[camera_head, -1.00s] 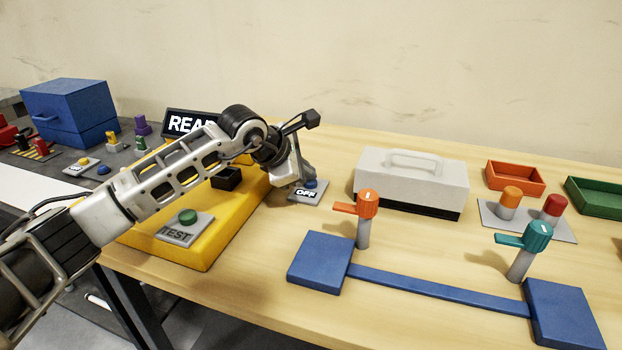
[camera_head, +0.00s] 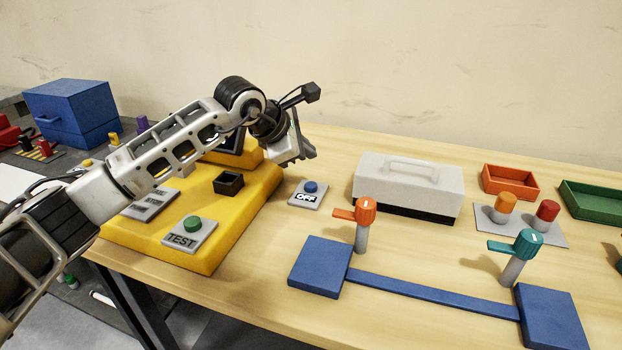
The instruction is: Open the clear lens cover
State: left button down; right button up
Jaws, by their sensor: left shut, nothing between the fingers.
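I see no plainly transparent lens cover. A pale grey-white box-like cover (camera_head: 408,190) with a loop handle on top sits on a dark base at the back middle of the table. It is closed, and I cannot tell whether it is the lens cover. My left gripper (camera_head: 306,152) is shut and empty. It hangs to the left of the pale cover, apart from it, beyond the blue OFF button (camera_head: 310,187). My left forearm hides part of the yellow console (camera_head: 225,235). My right gripper is not in view.
A green TEST button (camera_head: 192,223) and a small black box (camera_head: 228,184) are on the console. Orange (camera_head: 365,213) and teal (camera_head: 528,240) levers stand in front of the pale cover, near a blue bar (camera_head: 435,289). Orange and green trays (camera_head: 510,181) lie at right.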

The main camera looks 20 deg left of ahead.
aim_at(413, 184)
jog(key=k, duration=1)
